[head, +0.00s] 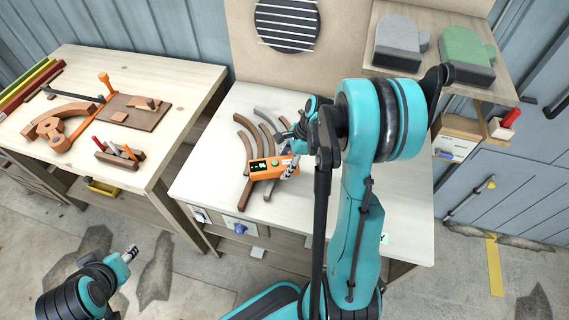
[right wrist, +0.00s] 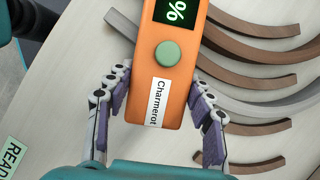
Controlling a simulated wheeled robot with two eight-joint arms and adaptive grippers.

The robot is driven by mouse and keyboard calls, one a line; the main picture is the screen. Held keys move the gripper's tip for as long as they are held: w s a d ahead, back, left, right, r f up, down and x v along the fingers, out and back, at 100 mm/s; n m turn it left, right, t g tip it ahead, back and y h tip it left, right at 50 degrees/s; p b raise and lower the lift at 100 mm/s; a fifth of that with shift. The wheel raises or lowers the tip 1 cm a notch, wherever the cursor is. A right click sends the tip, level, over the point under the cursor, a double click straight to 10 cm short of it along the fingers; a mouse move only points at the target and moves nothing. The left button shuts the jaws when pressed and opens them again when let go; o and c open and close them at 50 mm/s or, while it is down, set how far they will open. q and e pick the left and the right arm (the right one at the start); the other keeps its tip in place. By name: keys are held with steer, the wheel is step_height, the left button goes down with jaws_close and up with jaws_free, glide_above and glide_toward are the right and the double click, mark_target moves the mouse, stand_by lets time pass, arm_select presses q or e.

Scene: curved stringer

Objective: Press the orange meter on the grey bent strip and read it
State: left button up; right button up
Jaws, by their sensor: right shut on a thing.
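The orange meter (head: 271,168) is between the fingers of my right gripper (head: 290,168), over the white-topped table. In the right wrist view the meter (right wrist: 168,80) shows a dark screen with a green "%", a round green button and a label reading "Charmerot". The purple-padded fingers (right wrist: 160,105) are shut on its sides. Several bent strips lie beside it, mostly brown; a grey bent strip (right wrist: 275,104) is among them, right of the meter. Whether the meter touches any strip I cannot tell. My left gripper (head: 130,253) is at the lower left, away from the table; its jaw opening is unclear.
A wooden bench (head: 140,75) with clamps and tools stands at the left.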

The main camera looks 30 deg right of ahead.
steer(key=shift+f+b, duration=0.55)
stand_by(1.4)
steer(key=shift+r, duration=0.15)
steer(key=shift+r+p, duration=2.6)
steer(key=shift+r, duration=0.85)
